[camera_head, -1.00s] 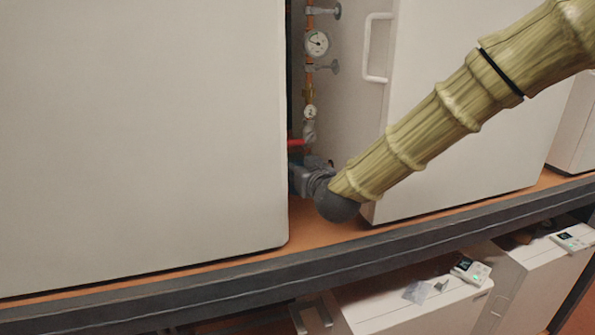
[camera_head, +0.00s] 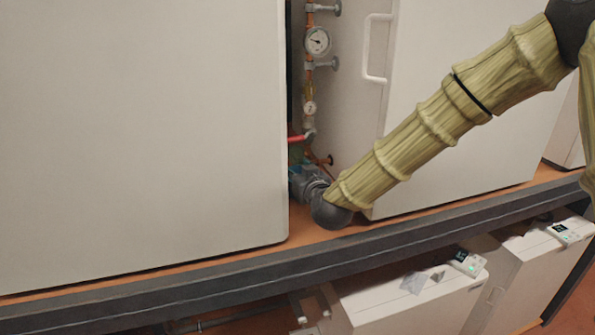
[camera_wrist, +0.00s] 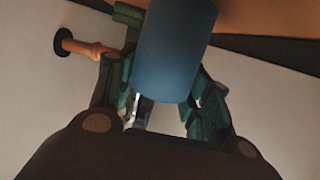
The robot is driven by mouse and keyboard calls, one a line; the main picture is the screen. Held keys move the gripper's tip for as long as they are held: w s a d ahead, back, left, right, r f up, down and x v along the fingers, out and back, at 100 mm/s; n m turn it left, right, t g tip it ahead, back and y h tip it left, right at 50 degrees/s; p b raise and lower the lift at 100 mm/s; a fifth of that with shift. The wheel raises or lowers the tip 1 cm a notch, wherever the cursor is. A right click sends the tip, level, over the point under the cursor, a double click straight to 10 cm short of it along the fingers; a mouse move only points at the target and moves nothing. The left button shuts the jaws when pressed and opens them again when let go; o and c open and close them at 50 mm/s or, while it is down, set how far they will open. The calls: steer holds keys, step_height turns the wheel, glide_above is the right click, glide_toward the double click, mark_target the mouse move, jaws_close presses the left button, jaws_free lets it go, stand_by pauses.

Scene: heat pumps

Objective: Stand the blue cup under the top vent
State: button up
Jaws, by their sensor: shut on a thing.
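The blue cup (camera_wrist: 172,55) shows large in the wrist view, between the dark green fingers of my gripper (camera_wrist: 165,72). My gripper is shut on it, and the cup's upper end runs out of the picture. In the head view my arm reaches down into the gap between two white cabinets. The dark round joint at its end hides most of what lies beyond it, and I cannot make out the cup there. I cannot pick out the top vent in either view.
A large white cabinet (camera_head: 140,130) stands left of the gap and another (camera_head: 470,130) right of it. Pipes with a gauge (camera_head: 317,40) and a red lever (camera_head: 297,138) run down the gap. A dark shelf edge (camera_head: 230,275) crosses in front, with white units (camera_head: 400,300) below.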

steer(key=shift+f, duration=0.15)
steer(key=o, duration=1.1)
steer(key=shift+r, duration=0.25)
steer(key=shift+s+d+f, duration=0.1)
steer(key=shift+s+f, duration=0.05)
steer(key=shift+s+d+b, duration=0.1)
steer(key=shift+s+b, duration=0.25)
steer(key=shift+b, duration=0.1)
steer(key=shift+b+v, duration=2.4)
steer(key=shift+v, duration=3.05)
